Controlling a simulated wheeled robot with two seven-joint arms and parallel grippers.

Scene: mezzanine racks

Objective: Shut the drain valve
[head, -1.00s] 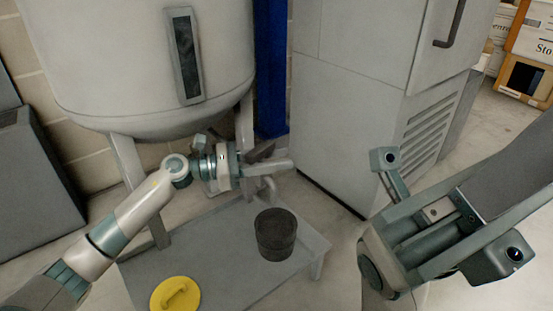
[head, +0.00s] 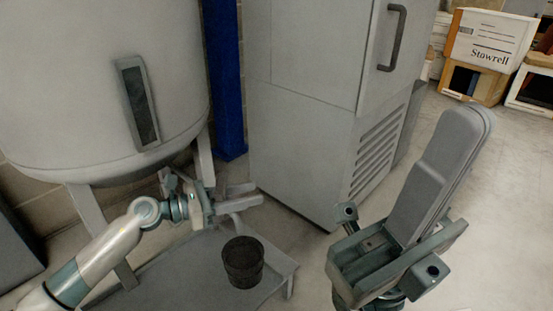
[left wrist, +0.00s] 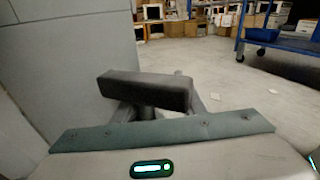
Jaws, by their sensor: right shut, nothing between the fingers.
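The big pale tank (head: 70,80) stands at the upper left. My left gripper (head: 238,198) is under its lower right side, among the grey parts where the drain valve sits. The valve is largely hidden by my wrist, and I cannot tell its handle from my fingers there. In the left wrist view a dark grey bar (left wrist: 145,88) lies crosswise just beyond my palm; I cannot tell whether I grip it. My right gripper (head: 465,120) is shut and empty, raised at the right, far from the valve.
A dark bucket (head: 243,262) stands on a low grey platform (head: 185,275) below the valve. A grey cabinet (head: 300,130) stands right of the tank, with a blue post (head: 226,80) between. Boxes (head: 490,40) are at the back right. The floor at right is clear.

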